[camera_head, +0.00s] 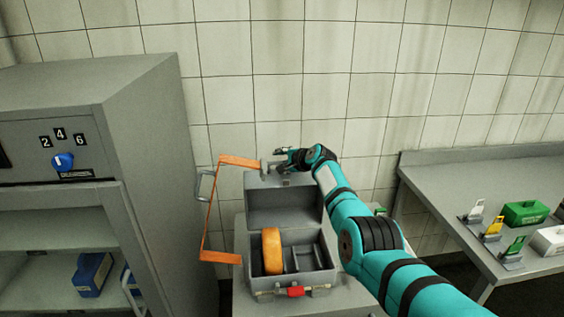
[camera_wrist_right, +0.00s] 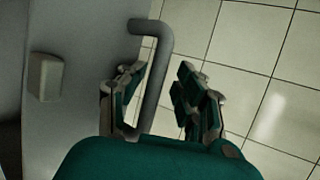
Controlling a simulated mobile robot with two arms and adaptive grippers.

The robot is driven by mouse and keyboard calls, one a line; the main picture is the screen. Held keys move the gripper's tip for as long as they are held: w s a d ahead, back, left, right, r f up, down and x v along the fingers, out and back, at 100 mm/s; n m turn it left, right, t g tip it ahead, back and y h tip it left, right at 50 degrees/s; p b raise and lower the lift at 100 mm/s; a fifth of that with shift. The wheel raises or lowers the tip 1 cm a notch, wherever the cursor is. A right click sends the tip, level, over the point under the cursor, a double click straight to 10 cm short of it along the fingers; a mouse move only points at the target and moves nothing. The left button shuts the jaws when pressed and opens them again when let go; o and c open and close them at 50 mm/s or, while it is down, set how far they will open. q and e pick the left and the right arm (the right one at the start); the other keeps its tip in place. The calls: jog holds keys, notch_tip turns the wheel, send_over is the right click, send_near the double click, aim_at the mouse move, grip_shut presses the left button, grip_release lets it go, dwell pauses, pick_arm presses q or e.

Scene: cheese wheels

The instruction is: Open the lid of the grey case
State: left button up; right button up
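The grey case (camera_head: 262,283) stands with its grey lid (camera_head: 278,206) raised and leaning back. An orange cheese wheel (camera_head: 272,251) stands in the left part of the case, beside empty compartments. A red latch (camera_head: 295,291) is on the case's front. My right gripper (camera_head: 279,160) is at the lid's upper edge. In the right wrist view, the right gripper (camera_wrist_right: 160,95) is open around a grey bar handle (camera_wrist_right: 151,78). Its right finger is visibly apart from the bar. My left gripper is out of view.
A grey cabinet (camera_head: 150,105) with a blue knob (camera_head: 62,162) stands left. An orange-edged frame (camera_head: 206,225) with a grey handle (camera_head: 204,184) is beside the case. A metal table (camera_head: 440,190) at right holds green and white boxes and tagged items. A tiled wall is behind.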

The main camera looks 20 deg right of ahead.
jog(key=shift+f, duration=0.15)
jog(key=shift+v, duration=1.15)
jog(key=v, duration=0.9)
jog(key=shift+s+r, duration=0.3)
